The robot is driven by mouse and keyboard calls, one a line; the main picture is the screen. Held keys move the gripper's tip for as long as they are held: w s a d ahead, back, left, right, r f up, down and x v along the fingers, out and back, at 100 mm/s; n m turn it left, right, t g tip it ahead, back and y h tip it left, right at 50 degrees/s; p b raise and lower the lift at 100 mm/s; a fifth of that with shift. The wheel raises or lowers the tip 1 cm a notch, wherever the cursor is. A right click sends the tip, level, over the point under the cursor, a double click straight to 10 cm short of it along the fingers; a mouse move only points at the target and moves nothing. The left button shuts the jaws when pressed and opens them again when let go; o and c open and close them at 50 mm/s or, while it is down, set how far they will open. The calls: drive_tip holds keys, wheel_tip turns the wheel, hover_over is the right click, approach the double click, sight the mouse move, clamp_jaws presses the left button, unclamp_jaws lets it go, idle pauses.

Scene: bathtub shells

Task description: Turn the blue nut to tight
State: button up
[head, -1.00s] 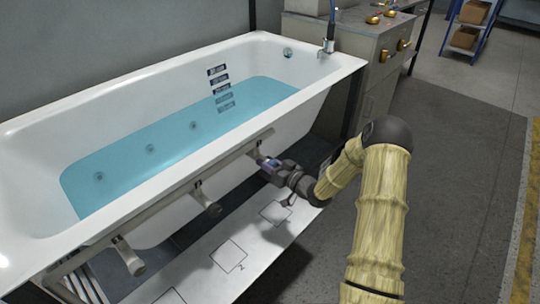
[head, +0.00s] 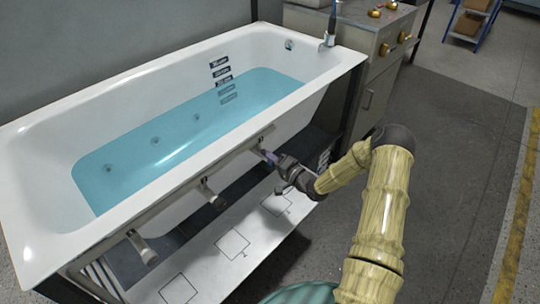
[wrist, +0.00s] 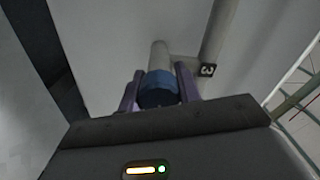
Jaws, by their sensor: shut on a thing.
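The blue nut (wrist: 159,88) sits on the end of a pale pipe stub (wrist: 159,56) in the wrist view. My gripper (wrist: 160,92) has its two purple fingers on either side of the nut, shut on it. In the head view my gripper (head: 270,158) is at the rightmost pipe stub on the tub's side. The nut is too small and covered there to make out. How tight the nut is cannot be told.
The white bathtub (head: 95,235) holds blue water. Two other pipe stubs (head: 213,197) (head: 143,248) stick out to the left. A white panel with marked squares (head: 215,262) lies below. A grey cabinet (head: 375,90) stands behind at the right. Open floor (head: 450,180) is on the right.

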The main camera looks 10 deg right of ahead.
drive_tip(key=shift+d+m, duration=0.25)
drive_tip(key=shift+m, duration=0.35)
drive_tip(key=shift+w+a, duration=0.1)
drive_tip(key=shift+d, duration=0.25)
drive_tip(key=o, duration=1)
drive_tip(key=shift+a, duration=0.1)
drive_tip(key=shift+c, duration=0.2)
drive_tip(key=shift+a, duration=0.25)
drive_tip(key=shift+s+d+f, duration=0.1)
drive_tip(key=shift+s+d, duration=0.35)
drive_tip(key=shift+s, duration=0.05)
drive_tip(key=p+v, duration=0.2)
drive_tip(key=v, duration=1.4)
drive_tip(key=shift+s, duration=0.2)
drive_tip(key=shift+a, duration=0.1)
